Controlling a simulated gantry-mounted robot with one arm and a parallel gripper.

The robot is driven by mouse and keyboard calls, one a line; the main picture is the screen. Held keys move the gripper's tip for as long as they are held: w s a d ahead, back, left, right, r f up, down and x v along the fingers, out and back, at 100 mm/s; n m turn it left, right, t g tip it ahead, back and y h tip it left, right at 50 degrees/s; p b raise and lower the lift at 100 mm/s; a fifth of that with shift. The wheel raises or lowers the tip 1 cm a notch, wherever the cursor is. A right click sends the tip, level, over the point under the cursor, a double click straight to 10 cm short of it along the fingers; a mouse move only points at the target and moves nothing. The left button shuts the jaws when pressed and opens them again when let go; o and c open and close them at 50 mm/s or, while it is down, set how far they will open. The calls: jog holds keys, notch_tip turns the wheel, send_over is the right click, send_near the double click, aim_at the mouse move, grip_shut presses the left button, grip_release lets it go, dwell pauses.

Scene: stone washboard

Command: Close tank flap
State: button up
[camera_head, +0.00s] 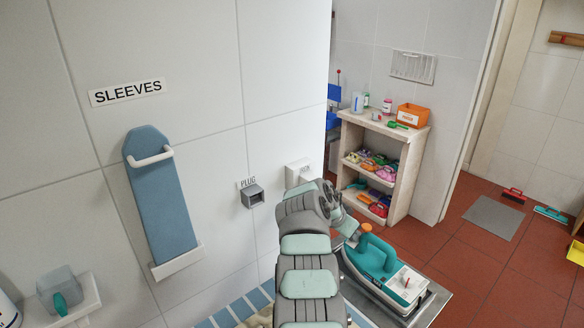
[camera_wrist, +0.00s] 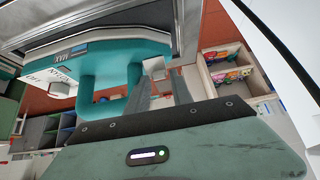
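My gripper (camera_head: 345,212) is just above and left of that end. In the wrist view the iron's teal body (camera_wrist: 110,60) fills the upper left, and my gripper's two dark fingers (camera_wrist: 160,85) stand apart with a gap between them. A small pale flap-like piece (camera_wrist: 154,67) shows just beyond the fingertips, beside the teal body. I cannot tell whether the fingers touch it. The tank opening is not clearly visible.
A metal-edged board (camera_head: 425,308) lies under the iron. A wooden shelf (camera_head: 412,160) with bottles, an orange bin (camera_head: 412,115) and colourful items stands behind. A wall with a plug socket (camera_head: 252,196) and a blue sleeve board (camera_head: 160,195) is on the left.

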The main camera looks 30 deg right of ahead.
jog(key=shift+s+a+r+h+p, duration=0.15)
jog(key=shift+h+p, duration=0.25)
jog(key=shift+p, duration=0.55)
